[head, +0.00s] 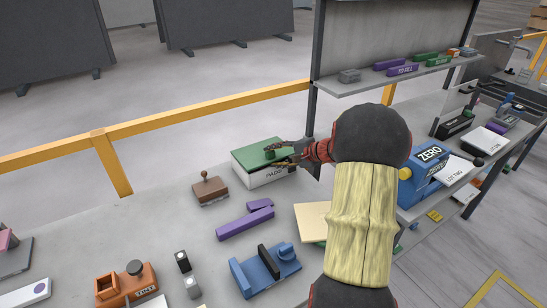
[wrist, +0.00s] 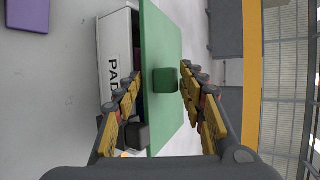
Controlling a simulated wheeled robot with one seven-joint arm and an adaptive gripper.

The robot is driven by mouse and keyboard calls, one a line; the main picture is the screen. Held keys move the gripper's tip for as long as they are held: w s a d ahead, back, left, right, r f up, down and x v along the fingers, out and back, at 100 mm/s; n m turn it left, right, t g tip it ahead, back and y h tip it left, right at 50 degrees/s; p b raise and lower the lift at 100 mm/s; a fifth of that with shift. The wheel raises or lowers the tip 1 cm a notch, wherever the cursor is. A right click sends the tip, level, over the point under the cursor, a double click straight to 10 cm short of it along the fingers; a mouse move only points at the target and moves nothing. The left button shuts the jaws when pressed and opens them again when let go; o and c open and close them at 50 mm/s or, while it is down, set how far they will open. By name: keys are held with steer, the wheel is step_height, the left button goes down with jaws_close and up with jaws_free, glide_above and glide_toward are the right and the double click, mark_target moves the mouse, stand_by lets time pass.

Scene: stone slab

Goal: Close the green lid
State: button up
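The green lid (head: 262,153) sits on the white box labelled PADS (head: 270,178) toward the back of the slab. In the wrist view the lid (wrist: 154,35) is seen turned sideways, with a green knob (wrist: 165,80) on it. A dark gap shows between the lid and the white box (wrist: 115,50), so the lid looks slightly raised. My gripper (head: 284,160) is at the right front of the lid, near the knob. Its fingers (wrist: 160,88) are open, one on each side of the lid's near edge in the picture. I cannot tell if they touch it.
A blue holder (head: 264,268) and an orange ink unit (head: 125,285) stand nearer. A yellow rail (head: 210,117) runs behind the slab. A dark post (head: 312,100) stands right of the box.

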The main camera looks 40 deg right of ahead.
steer(key=v, duration=0.7)
steer(key=shift+c, duration=0.4)
